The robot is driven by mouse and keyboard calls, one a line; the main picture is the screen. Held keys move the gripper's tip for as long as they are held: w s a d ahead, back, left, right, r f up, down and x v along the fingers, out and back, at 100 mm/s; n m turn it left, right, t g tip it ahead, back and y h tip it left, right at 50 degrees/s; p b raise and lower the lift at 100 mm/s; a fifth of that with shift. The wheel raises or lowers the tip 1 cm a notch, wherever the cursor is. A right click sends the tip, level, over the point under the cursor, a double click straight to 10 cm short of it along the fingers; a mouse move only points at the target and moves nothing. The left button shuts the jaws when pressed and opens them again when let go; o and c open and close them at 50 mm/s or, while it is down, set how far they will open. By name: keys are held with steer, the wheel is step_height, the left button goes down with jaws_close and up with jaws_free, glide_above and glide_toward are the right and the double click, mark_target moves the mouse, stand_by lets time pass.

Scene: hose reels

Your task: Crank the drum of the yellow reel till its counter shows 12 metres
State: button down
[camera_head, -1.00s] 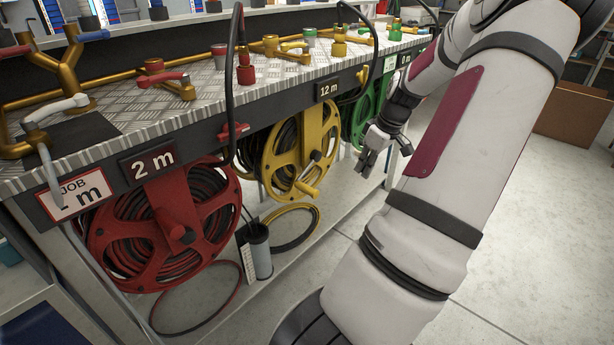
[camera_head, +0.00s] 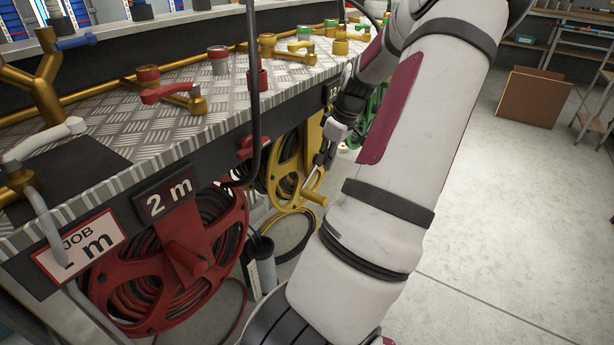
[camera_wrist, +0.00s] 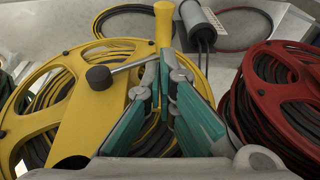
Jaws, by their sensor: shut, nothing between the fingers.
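The yellow reel (camera_head: 283,165) hangs under the bench, partly hidden by my arm in the head view. Its drum (camera_wrist: 45,100) fills the left of the wrist view, with dark hose wound on it. A grey crank rod (camera_wrist: 130,66) runs from near a black knob (camera_wrist: 98,77) toward a yellow handle (camera_wrist: 163,22). My gripper (camera_head: 323,158) is in front of this reel. Its fingers (camera_wrist: 166,62) are shut and empty, with tips close to the handle's base; I cannot tell whether they touch. The plate (camera_head: 329,93) above the yellow reel is mostly covered, its number unreadable.
A JOB sign (camera_head: 80,245) is partly covered. A grey cylinder (camera_wrist: 199,24) stands near the handle. A black hose (camera_head: 252,90) hangs ahead.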

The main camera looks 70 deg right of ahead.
steer(key=b+x, duration=0.5)
steer(key=x, duration=0.5)
steer(key=shift+r, duration=0.1)
steer(key=shift+f+p, duration=0.7)
steer(key=shift+p, duration=0.05)
steer(key=shift+r, duration=0.15)
